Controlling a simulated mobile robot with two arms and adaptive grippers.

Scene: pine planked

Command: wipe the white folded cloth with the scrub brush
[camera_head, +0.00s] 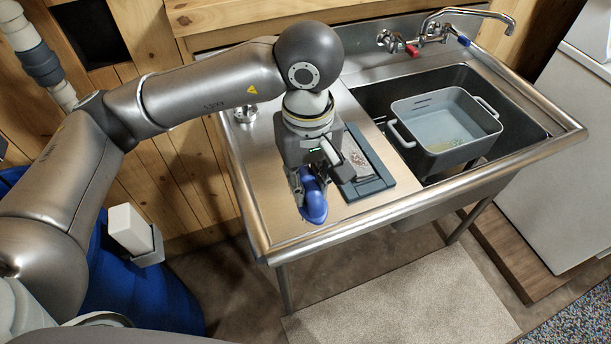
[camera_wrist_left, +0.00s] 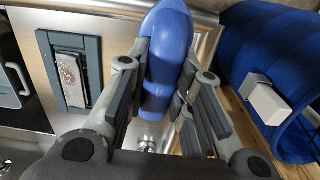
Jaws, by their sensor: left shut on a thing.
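My left gripper (camera_head: 311,178) is shut on a blue scrub brush (camera_head: 315,206) above the steel drainboard near its front edge. The brush also shows between the fingers in the left wrist view (camera_wrist_left: 168,50); its bristles are hidden. Right beside the gripper, a dark blue-grey tray (camera_head: 371,187) lies on the drainboard. A pale, speckled piece that looks like the folded cloth (camera_head: 357,162) lies in it, partly covered by the gripper in the head view. The cloth (camera_wrist_left: 72,80) shows more fully in the left wrist view. The brush is apart from it. My right gripper is not in view.
A grey tub (camera_head: 447,150) stands in the sink basin at the right, below the faucet (camera_head: 435,30). A raised rim (camera_head: 330,240) edges the drainboard.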

